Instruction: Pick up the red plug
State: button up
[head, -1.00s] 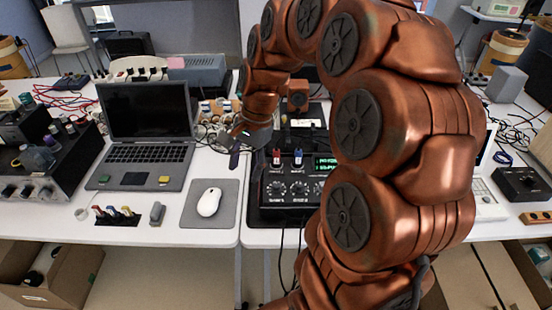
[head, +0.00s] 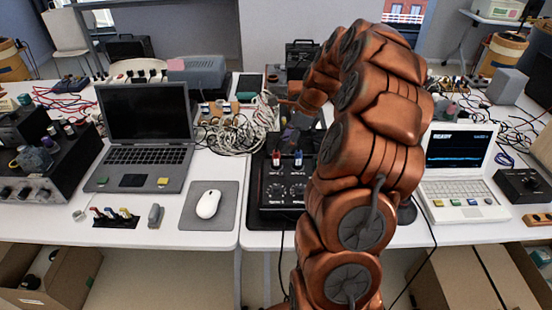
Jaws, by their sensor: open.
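A red plug (head: 276,158) stands upright in the top of a black control box (head: 270,207) with several knobs, in the middle of the table. A blue plug (head: 298,158) stands upright just to its right. My gripper (head: 288,138) is dark and small in view, close behind and above the two plugs, and partly hidden by my arm. It is open, and I see nothing held in it. I cannot tell whether it touches either plug. My arm hides the right part of the box.
A laptop (head: 145,153) and a white mouse (head: 208,203) on a grey pad are to the left. A white device with a lit screen (head: 460,150) stands to the right. A small stand (head: 116,217) with coloured plugs sits at the front left.

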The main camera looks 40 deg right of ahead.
aim_at(279, 152)
jog(key=shift+w+a+f+p, duration=0.2)
jog(key=shift+a+f, duration=0.2)
jog(key=shift+f, duration=0.15)
jog(key=shift+w+a+f+p, duration=0.2)
jog(key=shift+a+f, duration=0.15)
jog(key=shift+f, duration=0.2)
jog(key=p+x, duration=0.1)
jog(key=x, duration=0.3)
jog(key=shift+a, duration=0.15)
jog(key=shift+c, duration=0.4)
grip_shut()
jog(key=shift+r, duration=0.1)
